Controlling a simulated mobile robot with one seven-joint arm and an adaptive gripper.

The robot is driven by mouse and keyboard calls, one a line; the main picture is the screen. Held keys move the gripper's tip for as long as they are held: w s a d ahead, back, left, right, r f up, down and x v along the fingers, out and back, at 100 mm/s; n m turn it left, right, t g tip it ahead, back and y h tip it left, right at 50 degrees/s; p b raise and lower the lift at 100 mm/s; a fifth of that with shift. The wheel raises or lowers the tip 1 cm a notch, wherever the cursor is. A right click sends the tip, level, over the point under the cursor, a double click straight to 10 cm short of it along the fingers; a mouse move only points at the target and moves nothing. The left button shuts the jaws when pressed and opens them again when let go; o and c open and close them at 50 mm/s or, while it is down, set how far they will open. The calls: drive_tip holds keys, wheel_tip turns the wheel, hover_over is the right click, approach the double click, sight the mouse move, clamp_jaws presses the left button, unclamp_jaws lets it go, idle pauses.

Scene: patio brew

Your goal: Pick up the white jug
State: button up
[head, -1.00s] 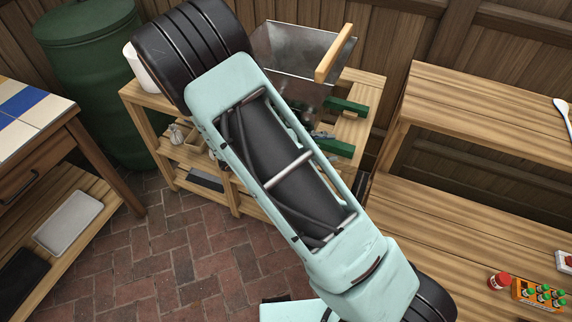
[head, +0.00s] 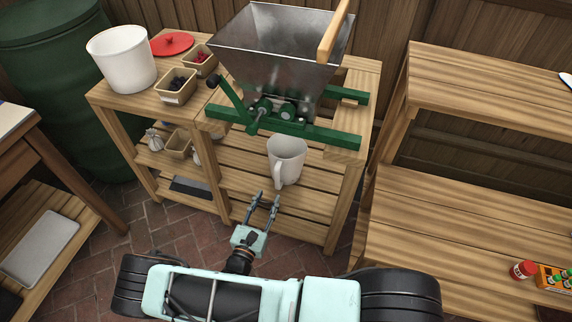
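The white jug (head: 289,157) stands upright on the slatted lower shelf (head: 305,209) of the wooden stand, below the green-framed mill. Its handle faces the front, toward me. My gripper (head: 264,197) is just in front and to the left of the jug, with its two fingers apart and pointing at the shelf. Nothing shows between the fingers. They look apart from the jug, though the exact gap to the handle is hard to tell.
The metal hopper mill (head: 283,50) with green beams (head: 285,125) overhangs the jug. A white bucket (head: 122,59), a red lid (head: 171,44) and small boxes of fruit (head: 176,86) stand to the left on top. A wooden shelf unit (head: 480,110) stands at the right.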

sight(277, 178)
drive_tip(key=x, duration=0.3)
drive_tip(key=b+x, duration=0.1)
drive_tip(key=x, duration=0.3)
drive_tip(key=f+b+x, duration=0.1)
drive_tip(key=x, duration=0.2)
drive_tip(key=shift+w, duration=0.35)
drive_tip(key=shift+c, duration=0.6)
clamp_jaws()
